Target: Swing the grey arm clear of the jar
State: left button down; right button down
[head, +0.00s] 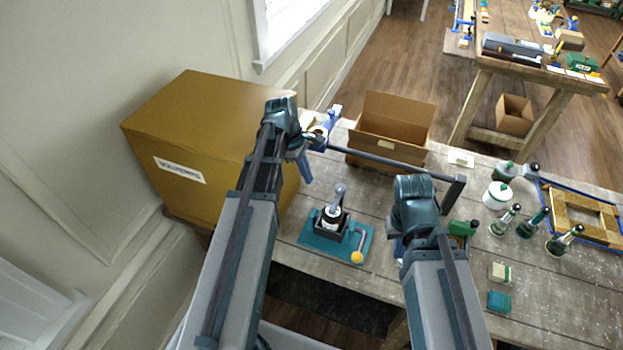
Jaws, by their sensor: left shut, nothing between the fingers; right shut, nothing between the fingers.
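A small jar (330,214) with a white band sits in a black holder on a teal base plate (314,243), on the table left of centre. A grey arm (340,191) stands over the top of the jar. A bent grey lever with an orange ball end (357,257) is at the right front of the base. My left gripper (306,177) points down, behind and to the left of the jar, apart from it, shut and empty. My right gripper (399,251) is mostly hidden beneath its wrist, to the right of the base, shut.
A large brown box (210,110) stands at left and an open carton (385,149) behind. A dark bar (390,161) spans above the table between my wrists.

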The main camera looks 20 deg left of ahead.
aim_at(337, 199)
pick_arm(q)
jog(key=b+x, duration=0.6)
jog(key=x, duration=0.2)
jog(key=shift+b, duration=0.3)
jog(key=d, duration=0.3)
jog(key=shift+s+f, duration=0.1)
jog(key=shift+d, duration=0.4)
